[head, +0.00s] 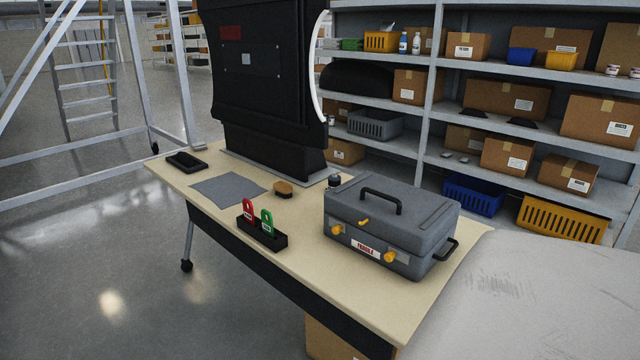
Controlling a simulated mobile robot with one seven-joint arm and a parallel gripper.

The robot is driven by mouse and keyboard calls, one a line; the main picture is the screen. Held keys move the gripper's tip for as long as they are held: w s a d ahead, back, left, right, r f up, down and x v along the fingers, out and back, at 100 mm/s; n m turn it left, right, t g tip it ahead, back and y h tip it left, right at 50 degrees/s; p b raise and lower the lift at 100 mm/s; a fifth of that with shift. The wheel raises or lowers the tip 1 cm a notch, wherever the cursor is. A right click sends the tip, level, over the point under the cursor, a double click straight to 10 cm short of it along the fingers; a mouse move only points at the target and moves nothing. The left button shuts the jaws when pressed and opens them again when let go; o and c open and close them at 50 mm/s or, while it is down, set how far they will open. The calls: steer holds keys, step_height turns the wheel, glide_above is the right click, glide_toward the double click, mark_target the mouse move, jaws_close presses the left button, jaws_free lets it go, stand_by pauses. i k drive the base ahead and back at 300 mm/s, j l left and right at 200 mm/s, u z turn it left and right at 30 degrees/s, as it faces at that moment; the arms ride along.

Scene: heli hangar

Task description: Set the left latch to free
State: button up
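A dark grey case (420,213) with a black top handle (381,197) stands closed on the right part of the table (318,275). Its front has two yellow latches. The left latch (337,229) and the right latch (390,256) sit either side of a red and white label (366,248). A small yellow piece (363,222) lies at the lid's front edge between them. The latch positions are too small to read surely. My gripper is not in view.
A black holder (262,238) with a red tag (248,208) and a green tag (267,220) stands left of the case.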

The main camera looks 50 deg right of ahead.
mark_target(337, 229)
steer(key=i+z, duration=0.15)
steer(key=i, duration=0.45)
steer(key=i+j+z, duration=0.15)
steer(key=i, duration=0.4)
steer(key=i+j+z, duration=0.1)
steer(key=i+z, duration=0.15)
steer(key=z, duration=0.15)
steer(key=i+j+z, duration=0.15)
steer(key=z, duration=0.25)
steer(key=i+j+z, duration=0.25)
steer(key=z, duration=0.15)
steer(key=i+j+z, duration=0.2)
steer(key=z, duration=0.2)
steer(key=i+j+z, duration=0.1)
steer(key=j+z, duration=0.3)
steer(key=i+j+z, duration=0.1)
steer(key=j+z, duration=0.85)
steer(key=k+j+z, duration=0.1)
steer(key=j+z, duration=0.35)
steer(key=j, duration=0.2)
steer(key=k+j+z, duration=0.2)
steer(key=j+z, duration=0.25)
steer(key=j, duration=0.05)
